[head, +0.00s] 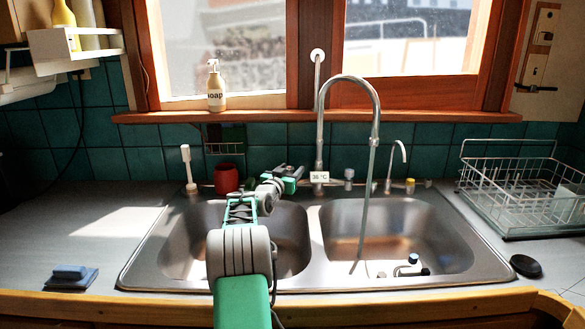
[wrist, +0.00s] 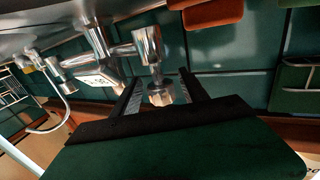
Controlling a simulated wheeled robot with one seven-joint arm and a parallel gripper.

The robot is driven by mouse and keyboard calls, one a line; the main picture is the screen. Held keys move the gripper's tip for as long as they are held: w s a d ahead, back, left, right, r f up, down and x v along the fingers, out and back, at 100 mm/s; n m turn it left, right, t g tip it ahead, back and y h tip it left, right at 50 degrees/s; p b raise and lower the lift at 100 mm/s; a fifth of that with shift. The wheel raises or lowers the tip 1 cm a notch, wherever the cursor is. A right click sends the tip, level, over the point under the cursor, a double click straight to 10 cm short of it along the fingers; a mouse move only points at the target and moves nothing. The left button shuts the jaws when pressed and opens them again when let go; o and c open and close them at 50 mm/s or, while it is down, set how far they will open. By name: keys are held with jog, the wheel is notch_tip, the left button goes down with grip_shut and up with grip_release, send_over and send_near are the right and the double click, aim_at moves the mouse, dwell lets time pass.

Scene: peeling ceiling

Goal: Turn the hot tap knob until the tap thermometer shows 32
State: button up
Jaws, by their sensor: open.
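The tall chrome tap (head: 376,105) stands behind the sink, and a thin stream falls from its spout into the right basin. The tap thermometer (head: 319,177) is a small white plate at its base; it seems to read 36 °C. It also shows in the wrist view (wrist: 97,78), unreadable. My gripper (head: 296,173) is at the tap's left side. In the wrist view my gripper (wrist: 162,88) is open, its fingers on either side of a chrome knob (wrist: 160,94). I cannot tell whether they touch it. The right knob (head: 349,175) is clear. No hot marking is visible.
A red cup (head: 226,178) and a white-handled brush (head: 187,165) stand left behind the sink. A small curved spout (head: 400,155) and a yellow-topped item (head: 410,185) are right of the tap. A wire dish rack (head: 505,190) stands at the right. The left counter is mostly free.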

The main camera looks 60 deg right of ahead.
jog(key=shift+w+d, duration=0.1)
jog(key=shift+d, duration=0.9)
grip_shut()
